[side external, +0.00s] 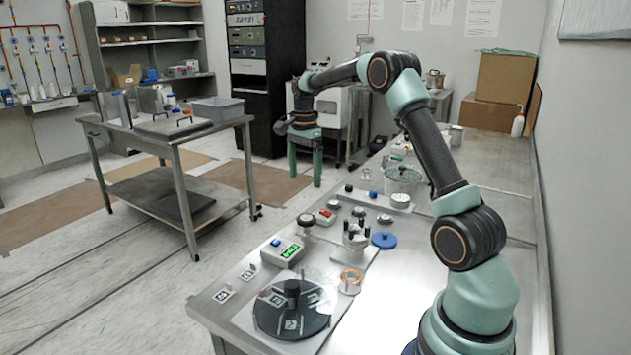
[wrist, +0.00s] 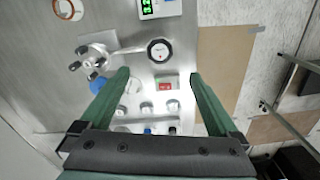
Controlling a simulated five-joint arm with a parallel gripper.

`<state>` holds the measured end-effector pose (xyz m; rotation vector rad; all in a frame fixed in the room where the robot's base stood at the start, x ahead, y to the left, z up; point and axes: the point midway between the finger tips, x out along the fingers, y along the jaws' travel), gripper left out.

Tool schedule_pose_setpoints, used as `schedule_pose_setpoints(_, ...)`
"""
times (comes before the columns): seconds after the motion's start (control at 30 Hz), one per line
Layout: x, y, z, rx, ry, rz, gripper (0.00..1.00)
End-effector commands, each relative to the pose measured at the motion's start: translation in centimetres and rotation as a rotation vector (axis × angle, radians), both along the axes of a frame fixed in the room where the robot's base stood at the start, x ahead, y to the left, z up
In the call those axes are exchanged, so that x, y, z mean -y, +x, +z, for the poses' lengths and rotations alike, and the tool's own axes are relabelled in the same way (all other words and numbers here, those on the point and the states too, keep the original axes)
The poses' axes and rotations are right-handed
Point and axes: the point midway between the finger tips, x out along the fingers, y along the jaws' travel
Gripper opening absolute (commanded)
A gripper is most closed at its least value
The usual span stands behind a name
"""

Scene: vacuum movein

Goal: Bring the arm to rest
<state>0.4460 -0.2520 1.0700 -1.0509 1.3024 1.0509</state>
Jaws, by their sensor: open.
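My gripper (side external: 305,178) hangs from the far end of my raised arm, fingers pointing down, beyond the left edge of the bench in the side view. In the wrist view my gripper (wrist: 160,75) has its two green fingers spread wide apart, with nothing between them.
The metal bench (side external: 400,300) carries a black disc under a clear dome (side external: 292,318), a copper ring (side external: 350,280), a green-display box (side external: 285,251), a blue disc (side external: 384,240) and a glass vessel (side external: 403,181). A steel cart (side external: 168,138) stands left, with floor between.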

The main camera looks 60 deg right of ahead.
Motion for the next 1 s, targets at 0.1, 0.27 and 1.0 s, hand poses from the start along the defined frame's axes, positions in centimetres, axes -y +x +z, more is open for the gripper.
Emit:
schedule_pose_setpoints(0.1, 0.0, 0.0, 0.0, 0.000, 0.000, 0.001, 0.96)
schedule_pose_setpoints(0.27, -1.4, -0.1, 1.3, 0.019, -0.011, 0.075, 0.96)
schedule_pose_setpoints(1.0, -20.1, -10.0, 9.6, 0.268, -0.264, 1.245, 0.96)
